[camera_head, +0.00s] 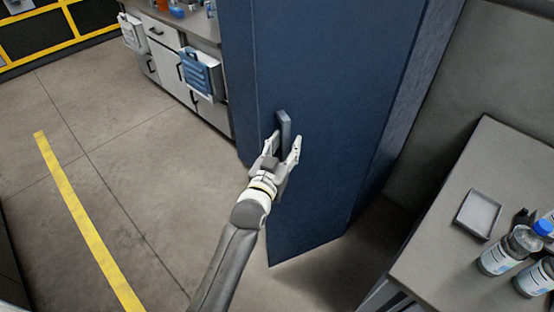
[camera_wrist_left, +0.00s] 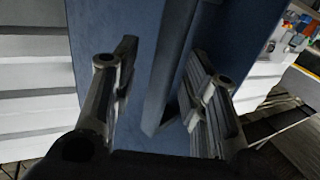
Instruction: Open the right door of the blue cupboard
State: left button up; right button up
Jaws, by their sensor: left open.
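The blue cupboard (camera_head: 408,95) stands in the middle of the head view. Its door (camera_head: 335,130) shows a broad blue face with an upright bar handle (camera_head: 284,130) near its left edge. The door seems to stand at an angle to the body; how far it is open I cannot tell. My left gripper (camera_head: 284,146) is open, its fingers on either side of the handle's lower part. In the left wrist view the handle (camera_wrist_left: 168,70) lies between the two spread fingers, with visible gaps. My right gripper is not in view.
A grey table (camera_head: 430,245) at the right carries a small tray (camera_head: 478,215) and bottles (camera_head: 510,250). A drawer counter (camera_head: 168,62) with a blue bin (camera_head: 201,75) stands behind left. The floor (camera_head: 120,150) at the left is clear, with a yellow stripe (camera_head: 85,220).

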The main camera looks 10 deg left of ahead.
pick_arm(q)
jog(key=s+a, duration=0.1)
jog(key=s, duration=1)
jog(key=shift+a, duration=0.35)
jog(key=shift+c, duration=0.2)
